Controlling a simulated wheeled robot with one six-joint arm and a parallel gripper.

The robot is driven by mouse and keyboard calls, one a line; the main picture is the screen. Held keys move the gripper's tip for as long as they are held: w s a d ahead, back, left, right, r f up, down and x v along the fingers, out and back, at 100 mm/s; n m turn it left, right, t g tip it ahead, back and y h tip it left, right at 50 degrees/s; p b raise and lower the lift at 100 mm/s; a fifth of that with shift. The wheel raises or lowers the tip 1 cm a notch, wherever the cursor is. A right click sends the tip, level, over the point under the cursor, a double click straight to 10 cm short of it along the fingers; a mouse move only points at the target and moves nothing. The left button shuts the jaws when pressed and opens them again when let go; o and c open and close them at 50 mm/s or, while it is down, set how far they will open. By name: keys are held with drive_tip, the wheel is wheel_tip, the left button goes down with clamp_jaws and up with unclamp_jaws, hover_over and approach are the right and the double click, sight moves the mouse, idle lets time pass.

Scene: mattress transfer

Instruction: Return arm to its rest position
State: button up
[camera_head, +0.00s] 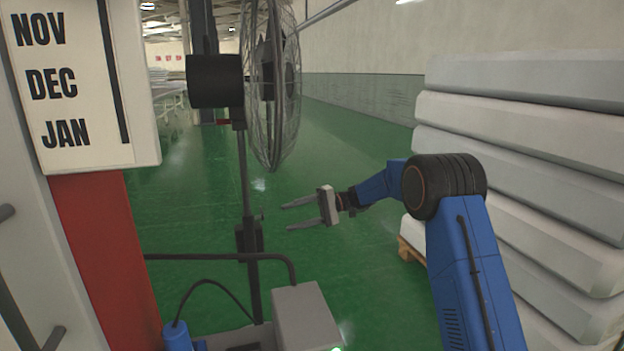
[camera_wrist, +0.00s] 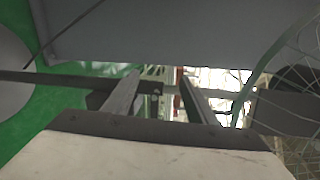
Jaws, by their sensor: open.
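My blue arm stands at the right of the head view and bends left at a dark ribbed joint. My gripper (camera_head: 284,216) points left at its end, over the green floor. Its two fingers are apart with nothing between them. In the wrist view the gripper (camera_wrist: 160,85) also shows as two spread fingers, with a pole and bright background seen beyond them.
A pedestal fan (camera_head: 272,85) stands left of my gripper. A stack of grey mattresses (camera_head: 530,130) on a wooden pallet (camera_head: 410,252) rises behind my arm at right. A panel with month names (camera_head: 75,80) is at left. Green floor (camera_head: 350,130) is open behind.

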drive_tip(key=s+d+r+t+h, duration=0.1)
drive_tip(key=s+d+r+h, duration=0.15)
drive_tip(key=s+d, duration=0.45)
drive_tip(key=s+d+r+m+t+h, duration=0.1)
drive_tip(key=s+d+r+t+h, duration=0.15)
drive_tip(key=s, duration=0.75)
drive_tip(key=s+d+r+t+h, duration=0.1)
drive_tip(key=s+d+r+h, duration=0.15)
drive_tip(key=s+d, duration=0.5)
drive_tip(key=s+d+f+t+h, duration=0.2)
drive_tip(key=s+d, duration=0.4)
drive_tip(key=s, duration=0.3)
drive_tip(key=s+d+f+m+t+h, duration=0.1)
drive_tip(key=s+d+f+h, duration=0.2)
drive_tip(key=s+d, duration=0.3)
drive_tip(key=s+d+f+t+h, duration=0.2)
drive_tip(key=s+d, duration=0.4)
drive_tip(key=s, duration=0.6)
wheel_tip(320, 180, down, 2)
drive_tip(key=shift+f+t+h, duration=0.1)
drive_tip(key=shift+t+h, duration=0.25)
drive_tip(key=shift+h, duration=0.2)
